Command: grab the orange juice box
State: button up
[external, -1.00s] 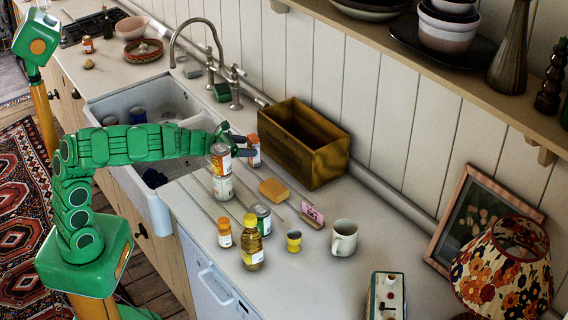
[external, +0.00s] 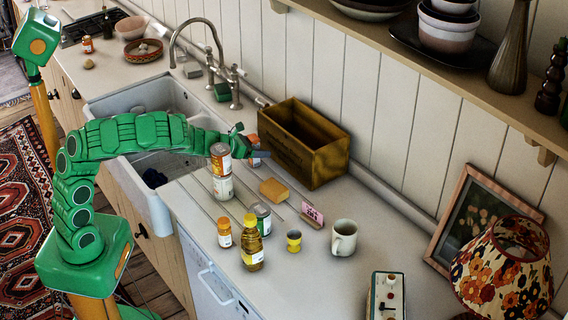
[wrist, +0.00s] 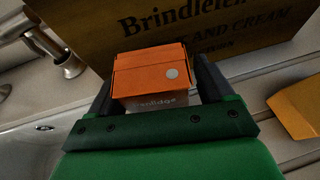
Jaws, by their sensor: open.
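The orange juice box (wrist: 150,75) has an orange top with a pale round cap and a white lower front. In the wrist view it stands upright between the two fingers of my gripper (wrist: 155,88), one finger on each side. The gripper is open around it; I cannot tell whether either finger touches it. In the external view the box (external: 254,139) is mostly hidden behind my gripper (external: 254,146), on the counter by the wooden crate.
A wooden crate (external: 306,160) stands close behind the box. Two stacked cans (external: 221,160) stand in front of my wrist. A yellow block (external: 274,190) lies to the right. Several bottles and cans, including an oil bottle (external: 253,245), stand nearer. The sink (external: 150,97) is left.

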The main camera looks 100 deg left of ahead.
jog(key=shift+c, duration=0.3)
jog(key=c, duration=1.1)
